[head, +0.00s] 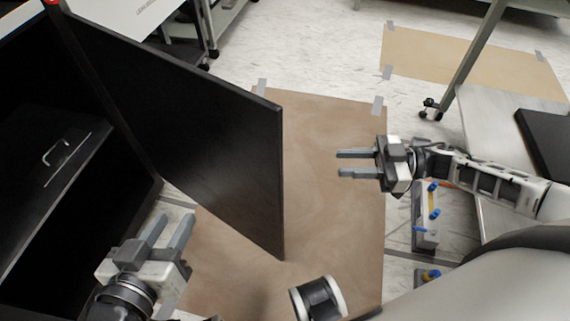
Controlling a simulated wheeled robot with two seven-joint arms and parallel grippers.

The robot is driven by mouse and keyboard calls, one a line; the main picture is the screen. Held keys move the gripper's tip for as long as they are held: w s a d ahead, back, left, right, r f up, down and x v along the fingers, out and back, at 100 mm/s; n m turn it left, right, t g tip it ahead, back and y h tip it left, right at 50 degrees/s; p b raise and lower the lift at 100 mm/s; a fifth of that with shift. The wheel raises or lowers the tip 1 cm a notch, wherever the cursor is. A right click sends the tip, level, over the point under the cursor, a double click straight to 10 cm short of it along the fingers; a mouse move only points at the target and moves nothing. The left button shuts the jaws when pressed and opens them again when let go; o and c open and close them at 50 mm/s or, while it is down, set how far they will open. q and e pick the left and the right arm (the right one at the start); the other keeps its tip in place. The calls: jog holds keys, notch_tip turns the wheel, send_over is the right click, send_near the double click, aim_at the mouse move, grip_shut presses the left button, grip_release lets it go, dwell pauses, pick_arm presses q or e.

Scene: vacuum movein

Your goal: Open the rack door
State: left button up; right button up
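The black rack door (190,125) stands swung open from the dark rack (75,115) at the left. Its free edge points toward the middle of the picture. My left gripper (168,238) is at the lower left, in front of the rack and below the door, its two fingers apart and nothing between them. My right gripper (355,162) is to the right of the door's free edge, apart from it, with its fingers spread and empty. The door's handle is not visible.
Inside the rack is a dark shelf or drawer with a metal handle (66,150). A brown mat (330,220) covers the floor around the door. A metal table (455,125) stands at the right. White carts stand at the top left.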

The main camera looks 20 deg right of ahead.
jog(key=b+x, duration=0.1)
jog(key=x, duration=1.2)
jog(key=shift+b, duration=0.35)
jog(key=shift+w+a, duration=0.1)
grip_shut()
